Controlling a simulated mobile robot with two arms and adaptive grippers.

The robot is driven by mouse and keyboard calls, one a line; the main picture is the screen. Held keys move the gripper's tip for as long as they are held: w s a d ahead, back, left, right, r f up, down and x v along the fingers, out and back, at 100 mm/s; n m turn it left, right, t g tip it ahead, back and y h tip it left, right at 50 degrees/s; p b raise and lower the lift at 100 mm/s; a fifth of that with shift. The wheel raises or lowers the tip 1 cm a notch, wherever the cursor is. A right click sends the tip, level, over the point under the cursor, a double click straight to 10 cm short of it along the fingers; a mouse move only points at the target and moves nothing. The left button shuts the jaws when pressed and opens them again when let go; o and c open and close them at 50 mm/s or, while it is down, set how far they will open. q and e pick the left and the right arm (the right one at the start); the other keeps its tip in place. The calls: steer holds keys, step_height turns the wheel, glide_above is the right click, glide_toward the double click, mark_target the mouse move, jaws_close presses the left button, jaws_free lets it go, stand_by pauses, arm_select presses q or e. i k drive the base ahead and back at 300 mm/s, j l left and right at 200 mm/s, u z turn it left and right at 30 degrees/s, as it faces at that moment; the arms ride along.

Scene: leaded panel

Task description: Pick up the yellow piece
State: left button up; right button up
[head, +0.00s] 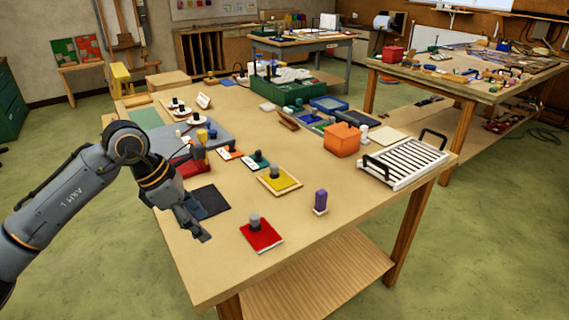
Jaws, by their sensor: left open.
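My left gripper (202,224) is open and empty over the table's left front part. It is apart from the yellow piece, to its left and nearer the front edge. A dark flat square (211,199) lies beside the gripper, which partly covers that area. My right gripper is out of view.
A red piece with a grey knob (262,236) and a purple block (320,200) stand near the front. An orange box (341,140) and a white slatted rack (408,163) are at right. Orange and green cards (256,160) lie behind the yellow piece. Front tabletop has free room.

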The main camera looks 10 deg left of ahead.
mark_target(276, 179)
steer(key=i, duration=1.25)
